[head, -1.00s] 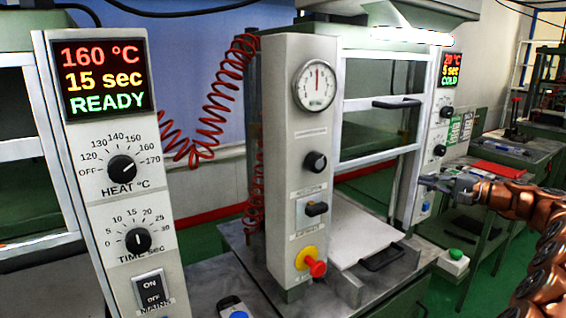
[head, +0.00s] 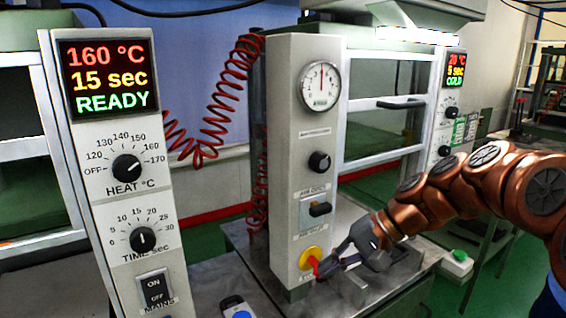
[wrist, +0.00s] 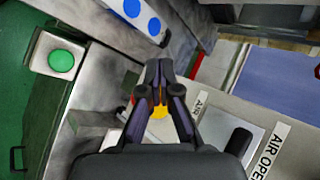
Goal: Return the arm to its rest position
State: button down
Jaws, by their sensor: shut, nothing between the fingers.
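My copper-coloured arm (head: 470,190) reaches in from the right in the head view. My gripper (head: 330,266) is shut and empty, its fingertips at the red knob (head: 313,264) on the yellow disc (head: 310,257) low on the middle panel. In the wrist view, my gripper (wrist: 159,66) points away with its dark fingers together. A little of the yellow disc (wrist: 159,111) shows between the fingers. I cannot tell whether the fingertips touch the knob.
The middle control panel (head: 290,150) with its gauge (head: 320,86) stands beside my gripper. The left panel (head: 120,210) reads 160 °C, 15 sec, READY. A green button box (head: 458,262) sits at the right. Green floor is open at the lower right.

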jog(key=s+d+f+n+g+h, duration=0.1)
jog(key=s+d+f+h, duration=0.25)
jog(key=s, duration=0.55)
jog(key=s+d+f+n+g+h, duration=0.1)
jog(key=s+d+f+h, duration=0.3)
jog(key=s, duration=0.6)
jog(key=s+d+f+n+g+h, duration=0.1)
jog(key=s+f+h, duration=0.1)
jog(key=s+f, duration=0.5)
notch_tip(320, 180, up, 9)
jog(key=s+p, duration=0.2)
jog(key=p, duration=0.4)
jog(key=shift+d+p, duration=0.15)
jog(key=shift+p, duration=0.2)
